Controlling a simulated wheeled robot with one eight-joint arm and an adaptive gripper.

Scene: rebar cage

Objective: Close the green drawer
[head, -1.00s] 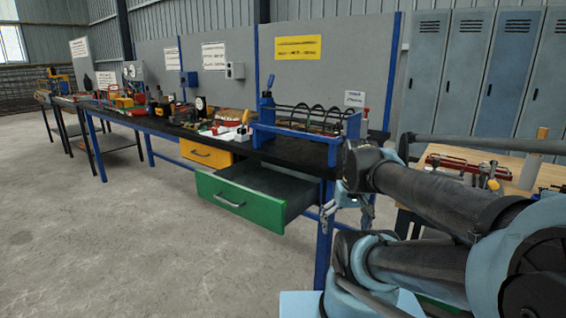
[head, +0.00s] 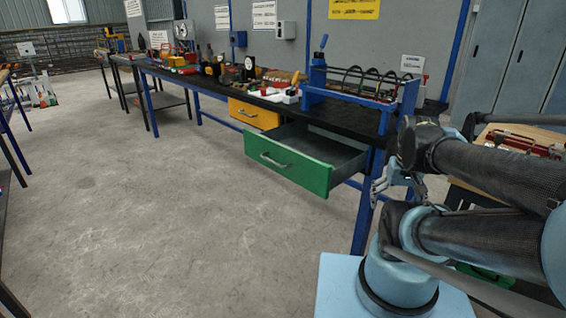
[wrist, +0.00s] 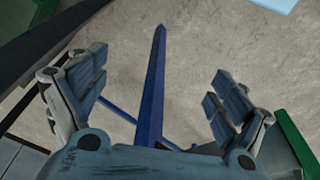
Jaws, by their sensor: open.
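The green drawer (head: 287,160) is pulled well out from under the black-topped workbench (head: 340,118). Its front panel carries a grey bar handle (head: 275,161), and its open inside shows. My gripper (head: 392,188) is to the right of the drawer in the head view, near the blue bench leg, and apart from the drawer front. In the wrist view my gripper (wrist: 158,100) has its two fingers spread wide with nothing between them. A green edge (wrist: 298,140) shows at the right of the wrist view, probably the drawer. A blue bench leg (wrist: 152,90) lies beyond the fingers.
A yellow drawer (head: 253,114) left of the green one looks shut. A blue-framed rack (head: 360,90) and several tools stand on the bench. A wooden table (head: 530,140) is at the right. The concrete floor (head: 150,220) in front of the drawer is clear.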

